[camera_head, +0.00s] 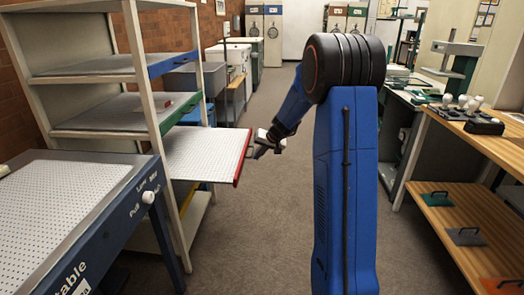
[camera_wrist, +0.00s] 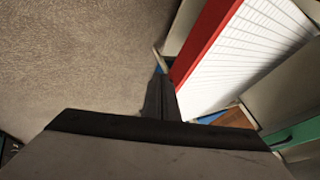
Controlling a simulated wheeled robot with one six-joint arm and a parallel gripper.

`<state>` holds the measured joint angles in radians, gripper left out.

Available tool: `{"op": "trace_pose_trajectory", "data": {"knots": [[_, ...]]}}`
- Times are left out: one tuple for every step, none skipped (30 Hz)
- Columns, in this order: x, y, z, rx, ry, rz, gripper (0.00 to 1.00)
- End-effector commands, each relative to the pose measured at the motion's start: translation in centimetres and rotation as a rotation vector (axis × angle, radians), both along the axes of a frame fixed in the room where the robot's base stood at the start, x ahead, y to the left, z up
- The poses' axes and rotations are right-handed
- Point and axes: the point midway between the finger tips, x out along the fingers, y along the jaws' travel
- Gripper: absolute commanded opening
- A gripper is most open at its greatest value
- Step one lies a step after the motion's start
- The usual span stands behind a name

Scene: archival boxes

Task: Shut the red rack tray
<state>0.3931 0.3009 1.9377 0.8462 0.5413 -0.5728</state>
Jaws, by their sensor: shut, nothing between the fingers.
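The red rack tray (camera_head: 205,153) is pulled out of the shelf rack to the right. It has a white perforated surface and a red front edge with a dark handle. My gripper (camera_head: 262,148) is at that red front, by the handle; I cannot tell whether it touches. In the wrist view, the tray's red front (camera_wrist: 205,40) and white surface (camera_wrist: 250,50) lie at upper right. My shut gripper (camera_wrist: 160,95) is beside the red front, with nothing between its fingers.
The rack (camera_head: 145,100) also has a blue-edged shelf (camera_head: 110,68) and a green-edged shelf (camera_head: 120,115) above the tray. A perforated table (camera_head: 60,205) stands at front left. A wooden workbench (camera_head: 490,145) is at right. The carpeted aisle (camera_head: 262,220) between them is clear.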

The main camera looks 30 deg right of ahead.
Motion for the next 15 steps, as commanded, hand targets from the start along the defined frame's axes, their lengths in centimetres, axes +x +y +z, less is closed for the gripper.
{"op": "trace_pose_trajectory", "data": {"knots": [[0.5, 0.2, -0.8, 0.0, 0.002, 0.0, 0.0], [0.8, 0.2, -1.2, 0.0, 0.002, 0.0, 0.0], [1.1, 1.0, -0.8, 0.0, -0.001, 0.002, 0.0], [1.4, 1.4, -0.8, -0.001, -0.001, 0.003, 0.0], [1.6, 1.7, -0.8, -0.001, -0.001, 0.003, 0.0], [1.9, 2.1, -0.8, -0.001, -0.001, 0.003, 0.0], [2.0, 2.3, -0.8, -0.001, 0.0, 0.002, 0.0], [2.2, 2.5, -0.8, -0.001, -0.001, 0.001, 0.0], [2.4, 2.8, -0.8, -0.001, -0.001, 0.0, 0.0], [2.5, 3.0, -0.8, -0.001, -0.001, 0.0, 0.0], [2.6, 3.1, -0.7, -0.001, -0.001, 0.0, 0.0], [2.7, 3.3, -0.7, -0.001, -0.001, 0.0, 0.0], [2.7, 3.3, -0.8, -0.001, -0.001, 0.0, 0.0], [2.8, 3.4, -0.7, 0.0, -0.001, 0.0, 0.0], [2.8, 3.4, -0.8, 0.0, -0.001, 0.0, 0.0]]}}
